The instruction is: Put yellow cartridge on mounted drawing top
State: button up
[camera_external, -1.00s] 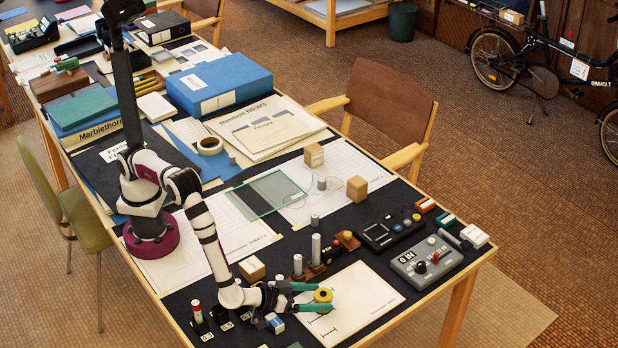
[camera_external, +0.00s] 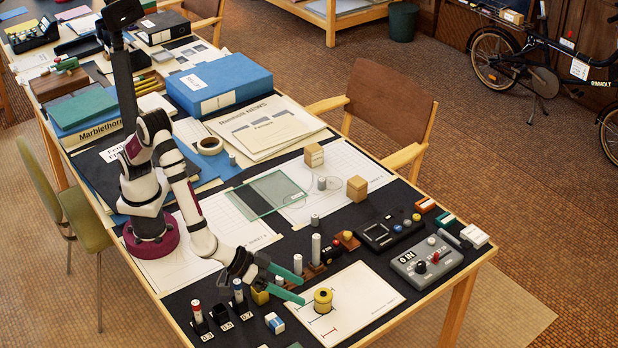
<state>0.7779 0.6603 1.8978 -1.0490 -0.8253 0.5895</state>
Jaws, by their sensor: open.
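The yellow cartridge (camera_external: 323,301), a short round piece with a dark spot on top, stands upright on the left part of the white mounted drawing (camera_external: 370,300). The drawing lies flat on the dark table mat, with red and blue lines near its front left corner. My gripper (camera_external: 301,291) is open and empty, its two green fingers pointing right. Its fingertips are just left of the cartridge and look apart from it. My gripper hides part of the mat and some small items behind it.
A grey control box (camera_external: 426,262) is at right. The drawing's right half is clear.

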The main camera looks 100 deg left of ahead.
jog(key=s+a+r+m+g+h, duration=0.4)
jog(key=s+a+r+m+h, duration=0.15)
jog(key=r, duration=0.25)
jog(key=s+a+m+g+y, duration=0.4)
jog(key=s+a+g+y, duration=0.3)
jog(key=s+a, duration=1.7)
jog(key=s, duration=0.4)
jog(key=shift+s+a+f+g, duration=0.2)
jog(key=shift+f+g, duration=0.05)
jog(key=shift+g, duration=0.15)
dwell(0.8)
